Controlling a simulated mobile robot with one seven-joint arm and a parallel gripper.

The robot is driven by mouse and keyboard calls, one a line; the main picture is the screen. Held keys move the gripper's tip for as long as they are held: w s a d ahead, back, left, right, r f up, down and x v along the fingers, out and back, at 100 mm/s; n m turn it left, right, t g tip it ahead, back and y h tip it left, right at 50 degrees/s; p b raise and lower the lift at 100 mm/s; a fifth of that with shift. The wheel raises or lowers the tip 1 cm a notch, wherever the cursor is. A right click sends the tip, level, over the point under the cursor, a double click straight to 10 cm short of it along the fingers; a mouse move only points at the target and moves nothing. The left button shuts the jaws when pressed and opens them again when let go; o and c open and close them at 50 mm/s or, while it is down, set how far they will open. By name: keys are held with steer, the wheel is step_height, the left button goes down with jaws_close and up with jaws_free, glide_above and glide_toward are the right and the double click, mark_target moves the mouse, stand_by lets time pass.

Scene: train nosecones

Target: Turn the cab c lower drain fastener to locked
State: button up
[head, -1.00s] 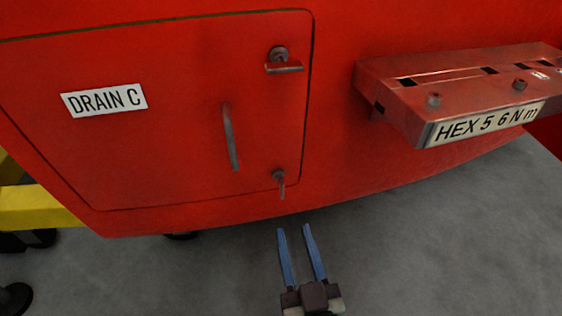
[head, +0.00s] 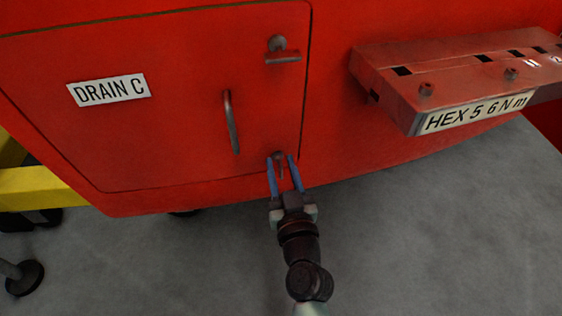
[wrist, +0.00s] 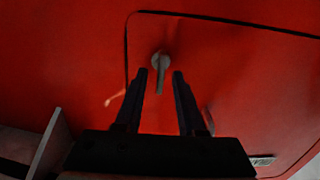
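The lower drain fastener (head: 280,165) sits at the lower right corner of the red DRAIN C door (head: 170,150). It is a small grey round head with a narrow tab, which points down in the head view. In the wrist view the fastener (wrist: 160,62) shows its tab between the fingers. My gripper (head: 281,157) is open, with its two blue fingers on either side of the tab. In the wrist view my gripper (wrist: 160,73) shows a gap on both sides of the tab. I cannot tell whether a finger touches it.
An upper fastener (head: 282,50) with a crosswise bar is at the door's upper right. A vertical grab handle (head: 231,122) stands left of my gripper. A red ledge labelled HEX 5 6 Nm (head: 400,105) juts out at right. A yellow stand (head: 40,188) is at far left.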

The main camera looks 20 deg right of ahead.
steer(key=shift+w, duration=0.25)
jaws_close()
